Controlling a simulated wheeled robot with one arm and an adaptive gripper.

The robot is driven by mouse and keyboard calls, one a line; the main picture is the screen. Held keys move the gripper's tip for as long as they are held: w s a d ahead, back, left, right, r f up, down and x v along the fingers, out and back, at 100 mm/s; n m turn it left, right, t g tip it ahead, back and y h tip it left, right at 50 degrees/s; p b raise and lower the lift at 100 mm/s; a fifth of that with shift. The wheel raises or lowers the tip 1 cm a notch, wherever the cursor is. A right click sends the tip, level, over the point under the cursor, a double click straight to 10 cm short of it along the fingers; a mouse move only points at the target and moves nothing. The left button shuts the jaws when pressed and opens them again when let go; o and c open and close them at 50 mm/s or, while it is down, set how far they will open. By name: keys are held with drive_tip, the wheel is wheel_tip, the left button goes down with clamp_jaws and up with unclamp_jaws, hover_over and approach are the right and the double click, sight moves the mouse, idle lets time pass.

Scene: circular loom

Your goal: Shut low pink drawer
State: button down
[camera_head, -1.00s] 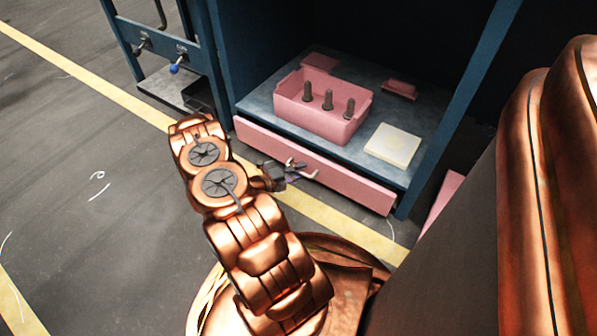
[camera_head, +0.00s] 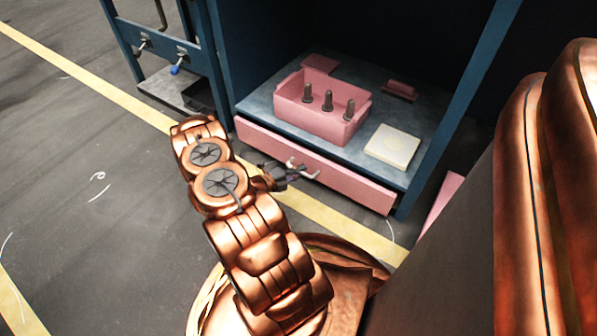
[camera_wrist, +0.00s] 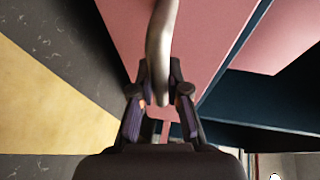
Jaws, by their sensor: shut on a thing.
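The low pink drawer (camera_head: 350,184) is a long pink front under the blue cabinet's lowest shelf. No drawer interior shows in the head view, and I cannot tell how far out it stands. My gripper (camera_head: 303,172) is at the middle of this front. In the wrist view, the pink front (camera_wrist: 205,45) fills the upper middle. A curved metal handle (camera_wrist: 161,45) runs down between the two fingers of my gripper (camera_wrist: 160,108), which is shut on it. The far end of the handle is out of the wrist view.
On the grey shelf (camera_head: 265,105) stand a pink box (camera_head: 320,125) with dark pegs and a pale square block (camera_head: 392,146). A blue cabinet post (camera_head: 455,110) rises at right. Floor with a yellow stripe (camera_head: 345,224) lies in front. A blue frame with levers stands at left.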

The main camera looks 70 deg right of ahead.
drive_tip(key=shift+s+d+p, duration=0.2)
drive_tip(key=shift+d+p, duration=0.5)
drive_tip(key=shift+d, duration=0.15)
drive_tip(key=shift+s+d+p, duration=0.2)
drive_tip(key=shift+d+p, duration=0.5)
drive_tip(key=shift+d, duration=0.15)
drive_tip(key=c, duration=1.1)
unclamp_jaws()
drive_tip(key=shift+c, duration=0.2)
drive_tip(key=shift+w, duration=0.1)
drive_tip(key=v, duration=1.2)
